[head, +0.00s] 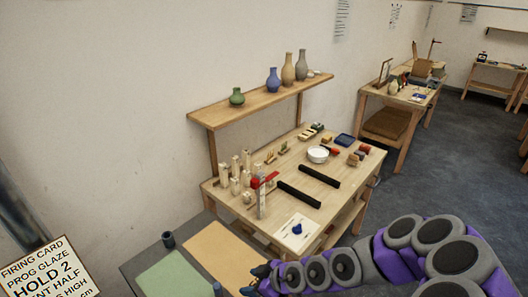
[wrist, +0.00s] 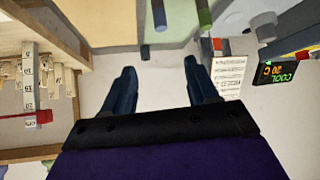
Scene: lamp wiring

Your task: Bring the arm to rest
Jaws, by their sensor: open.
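My arm (head: 335,265) reaches in from the lower right of the head view, with purple and grey links. My gripper (head: 256,280) shows at the bottom of that view, in front of a tan board and below the workbench (head: 240,210). In the wrist view my gripper (wrist: 160,75) has its two dark fingers spread wide apart with nothing between them. The fingers touch nothing that I can see. The wrist view appears turned upside down.
The workbench carries a ruler with a red slider (head: 262,195), two black bars (head: 298,193) and a white bowl (head: 318,155). A shelf (head: 260,103) with vases hangs above. A tan board (head: 225,255), a green board (head: 175,275) and a sign (head: 45,275) are lower left. Open floor lies right.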

